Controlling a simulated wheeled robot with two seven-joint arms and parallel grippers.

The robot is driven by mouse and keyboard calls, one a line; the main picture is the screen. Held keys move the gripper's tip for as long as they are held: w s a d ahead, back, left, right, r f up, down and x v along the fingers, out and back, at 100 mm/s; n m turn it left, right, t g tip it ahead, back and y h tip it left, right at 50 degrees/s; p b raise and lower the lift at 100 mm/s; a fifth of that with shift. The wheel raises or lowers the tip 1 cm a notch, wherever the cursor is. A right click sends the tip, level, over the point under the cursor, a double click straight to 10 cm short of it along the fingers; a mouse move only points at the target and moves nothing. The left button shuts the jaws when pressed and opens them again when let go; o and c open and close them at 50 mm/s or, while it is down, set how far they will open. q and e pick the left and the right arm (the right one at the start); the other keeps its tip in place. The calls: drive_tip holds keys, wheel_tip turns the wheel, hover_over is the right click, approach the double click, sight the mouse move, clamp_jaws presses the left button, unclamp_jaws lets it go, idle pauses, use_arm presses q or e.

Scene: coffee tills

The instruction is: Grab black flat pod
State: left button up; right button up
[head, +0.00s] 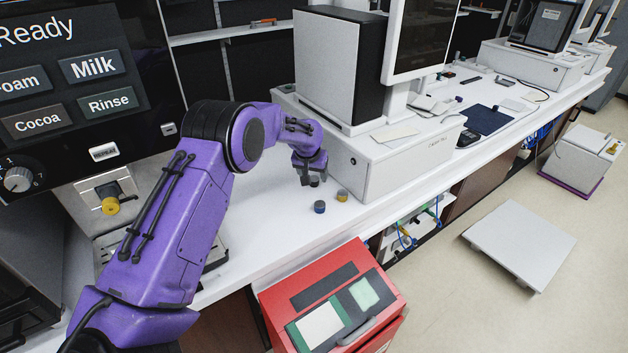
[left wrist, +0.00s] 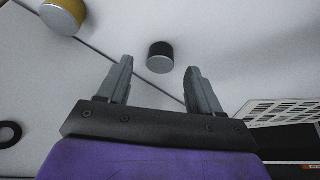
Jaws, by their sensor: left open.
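The black flat pod (left wrist: 160,56) shows in the left wrist view as a short dark cylinder with a grey end face. It lies just beyond the gap between the fingertips of my left gripper (left wrist: 160,68), and neither finger appears to touch it. In the head view my left gripper (head: 311,174) points down over the white counter, right above the small dark pod (head: 315,182), which it partly hides. The gripper is open and empty. My right gripper is in neither view.
A white till cabinet (head: 390,160) stands to the right. A red box (head: 330,300) is in front of the counter.

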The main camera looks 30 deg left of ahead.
use_arm(q)
drive_tip(key=x, duration=0.2)
drive_tip(key=shift+w+a+f, duration=0.1)
drive_tip(key=shift+w+f, duration=0.05)
drive_tip(key=shift+f, duration=0.15)
drive_tip(key=shift+r, duration=0.1)
drive_tip(key=c, duration=1.1)
